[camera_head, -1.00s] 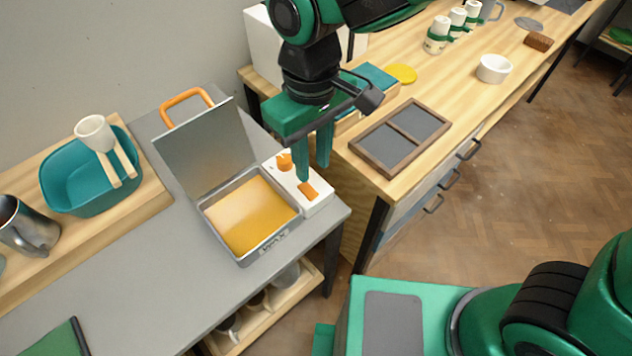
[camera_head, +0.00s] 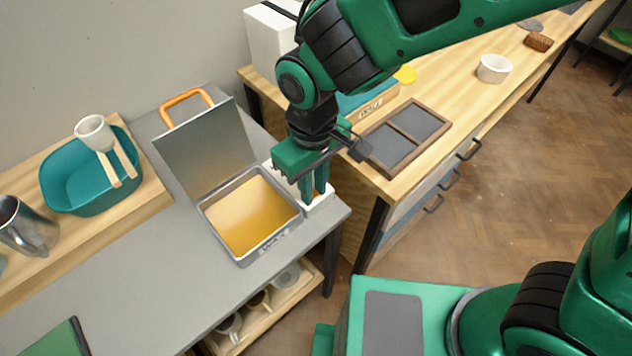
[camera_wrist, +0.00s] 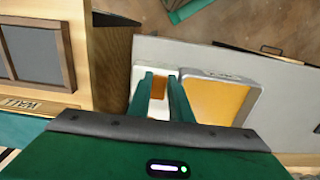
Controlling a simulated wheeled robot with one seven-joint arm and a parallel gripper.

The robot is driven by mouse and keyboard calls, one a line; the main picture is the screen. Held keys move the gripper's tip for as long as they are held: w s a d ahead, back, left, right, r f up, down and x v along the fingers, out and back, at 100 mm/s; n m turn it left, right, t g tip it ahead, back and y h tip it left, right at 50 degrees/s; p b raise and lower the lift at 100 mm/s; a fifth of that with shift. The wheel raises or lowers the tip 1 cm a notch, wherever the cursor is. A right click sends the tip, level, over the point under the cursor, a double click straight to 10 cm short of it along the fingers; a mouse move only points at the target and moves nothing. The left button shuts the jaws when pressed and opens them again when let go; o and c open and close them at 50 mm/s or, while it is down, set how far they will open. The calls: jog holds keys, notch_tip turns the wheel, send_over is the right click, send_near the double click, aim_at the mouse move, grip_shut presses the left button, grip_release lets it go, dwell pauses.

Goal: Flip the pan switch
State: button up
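The pan (camera_head: 247,254) is a square grey metal tray with a yellow-orange inside, its lid (camera_head: 205,150) raised with an orange handle. It also shows in the wrist view (camera_wrist: 212,78). A white control box (camera_head: 321,207) is fixed along the pan's right side. My gripper (camera_head: 313,197) points down over this box, its fingertips close to the top. In the wrist view my gripper (camera_wrist: 160,76) has a gap between its fingers, and the orange switch (camera_wrist: 158,87) shows in that gap. Contact cannot be told. The fingers largely hide the switch in the head view.
A teal basin (camera_head: 75,190) and a metal jug (camera_head: 30,232) stand on a wooden board at left. A wooden bench to the right holds a dark divided tray (camera_head: 405,135) and a white bowl (camera_head: 493,68). The grey table's front is mostly clear.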

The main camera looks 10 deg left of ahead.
grip_shut()
jog(key=shift+w+a+r+g+h, duration=0.1)
jog(key=shift+w+a+g+h, duration=0.1)
jog(key=shift+g+h, duration=0.4)
jog(key=shift+w+a+r+g+h, duration=0.1)
jog(key=shift+w+a+g+h, duration=0.1)
jog(key=shift+g+h, duration=0.4)
jog(key=o, duration=0.6)
grip_release()
jog(key=v, duration=1)
jog(key=shift+r, duration=0.35)
